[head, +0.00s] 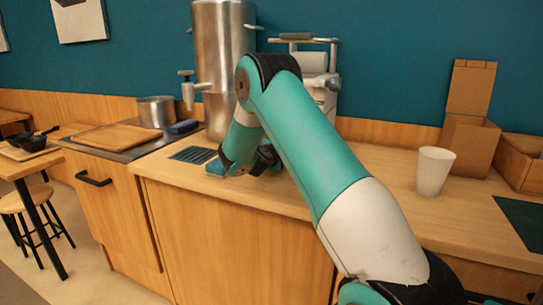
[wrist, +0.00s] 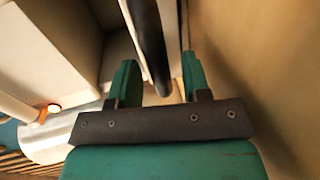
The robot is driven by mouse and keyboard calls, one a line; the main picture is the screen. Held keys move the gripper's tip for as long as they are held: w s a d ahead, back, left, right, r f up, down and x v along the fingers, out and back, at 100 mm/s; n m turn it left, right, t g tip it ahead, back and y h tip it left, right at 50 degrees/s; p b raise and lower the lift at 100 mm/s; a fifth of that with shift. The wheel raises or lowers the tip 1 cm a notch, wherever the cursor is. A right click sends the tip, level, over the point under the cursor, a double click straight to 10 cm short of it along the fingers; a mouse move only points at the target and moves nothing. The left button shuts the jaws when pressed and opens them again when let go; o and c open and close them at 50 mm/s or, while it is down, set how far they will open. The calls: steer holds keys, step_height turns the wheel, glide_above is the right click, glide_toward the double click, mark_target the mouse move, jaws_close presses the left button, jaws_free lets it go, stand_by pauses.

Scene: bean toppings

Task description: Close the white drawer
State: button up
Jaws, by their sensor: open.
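My gripper (wrist: 160,62) is open in the wrist view, with its two green fingers apart. A dark rounded bar (wrist: 150,45) runs down between the fingers, in front of a pale strip. The bar looks like a handle, but I cannot tell whether the fingers touch it. A cream-white box-like body (wrist: 50,50) fills the upper left of the wrist view; I cannot tell whether it belongs to the white drawer. In the head view my gripper (head: 266,160) is low over the counter, partly hidden behind my arm. No white drawer can be clearly made out there.
The wooden counter (head: 370,165) carries a tall steel cylinder (head: 222,60), a machine (head: 318,75) partly behind my arm, a white cup (head: 434,170) and a cardboard box (head: 468,130). A teal wall stands behind.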

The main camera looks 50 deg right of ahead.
steer(key=v, duration=1.6)
steer(key=shift+s+a+r+b, duration=0.1)
steer(key=shift+s+b, duration=0.1)
steer(key=shift+b, duration=0.2)
steer(key=shift+a, duration=0.1)
steer(key=s+a+f+g+y, duration=0.1)
steer(key=s+a+y, duration=0.35)
steer(key=a, duration=0.35)
steer(key=s+a+y, duration=0.4)
steer(key=a+y, duration=0.2)
steer(key=a, duration=0.3)
steer(key=s+a+f+g+y, duration=0.1)
steer(key=s+a+y, duration=0.35)
steer(key=a, duration=0.35)
steer(key=s+a+r+n+g+y, duration=0.3)
steer(key=s+a+r+y, duration=0.15)
steer(key=s+a, duration=0.65)
step_height(320, 180, up, 14)
steer(key=d+p, duration=0.2)
steer(key=p, duration=1.2)
steer(key=shift+s+d+r+p, duration=0.15)
steer(key=shift+s+p, duration=0.2)
steer(key=shift+s, duration=0.15)
